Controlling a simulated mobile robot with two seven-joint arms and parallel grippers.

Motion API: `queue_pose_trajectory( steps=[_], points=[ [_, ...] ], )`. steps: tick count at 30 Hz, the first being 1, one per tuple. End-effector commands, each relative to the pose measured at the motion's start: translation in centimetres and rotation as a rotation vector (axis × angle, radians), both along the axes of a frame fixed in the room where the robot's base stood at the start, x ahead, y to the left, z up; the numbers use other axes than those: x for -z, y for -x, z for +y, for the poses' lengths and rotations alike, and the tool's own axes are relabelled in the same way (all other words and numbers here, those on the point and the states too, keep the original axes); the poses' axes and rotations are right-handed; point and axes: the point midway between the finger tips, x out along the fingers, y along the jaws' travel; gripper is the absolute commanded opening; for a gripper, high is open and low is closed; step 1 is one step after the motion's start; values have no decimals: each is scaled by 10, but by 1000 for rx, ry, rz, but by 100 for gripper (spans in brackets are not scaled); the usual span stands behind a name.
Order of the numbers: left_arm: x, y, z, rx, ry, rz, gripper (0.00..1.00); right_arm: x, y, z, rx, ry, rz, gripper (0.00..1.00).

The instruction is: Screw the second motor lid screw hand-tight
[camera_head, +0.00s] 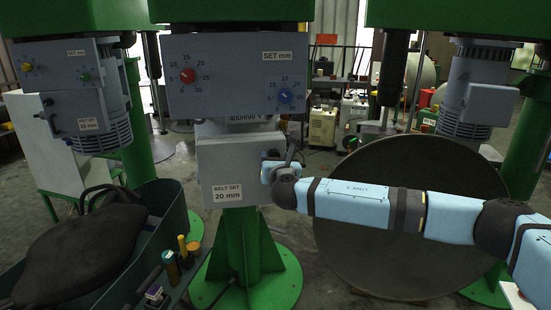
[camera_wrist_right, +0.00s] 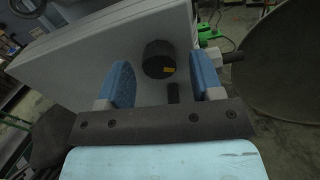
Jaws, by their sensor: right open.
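The grey motor lid box (camera_head: 225,150), labelled "BELT SET 20 mm", is on the green column in the head view. Its grey face (camera_wrist_right: 115,60) fills much of the right wrist view. A black round knob (camera_wrist_right: 158,58) with a yellow mark sits on that face; it looks like a lid screw, but I cannot tell which one. My right gripper (camera_head: 278,164) is at the right edge of the box. In the right wrist view its two blue fingers (camera_wrist_right: 163,84) are apart, with the knob between them in the picture; contact does not show. My left gripper is out of view.
A panel (camera_head: 235,75) with red and blue knobs is above the box. A big round dark disc (camera_head: 400,220) stands behind my right arm. A green bin (camera_head: 165,215) with a dark bag and a tool holder (camera_head: 180,270) are at lower left.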

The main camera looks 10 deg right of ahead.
Motion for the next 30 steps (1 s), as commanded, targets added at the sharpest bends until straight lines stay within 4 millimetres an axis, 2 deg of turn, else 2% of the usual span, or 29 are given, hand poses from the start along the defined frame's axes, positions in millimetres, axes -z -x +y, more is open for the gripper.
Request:
queue_pose_trajectory(
  steps=[6, 8, 13, 23, 30],
  points=[
    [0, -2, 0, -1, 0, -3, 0, 0, 0, 0, 0, 0, 0, 60],
    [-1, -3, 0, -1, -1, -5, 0, 0, 0, 0, 0, 0, 0, 48],
    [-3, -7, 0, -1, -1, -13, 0, 0, 0, 0, 0, 0, 0, 10],
    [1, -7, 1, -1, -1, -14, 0, 2, 0, 0, 1, -38, 4, 11],
    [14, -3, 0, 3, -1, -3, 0, 4, 0, 0, 2, -173, 14, 11]
  ],
)
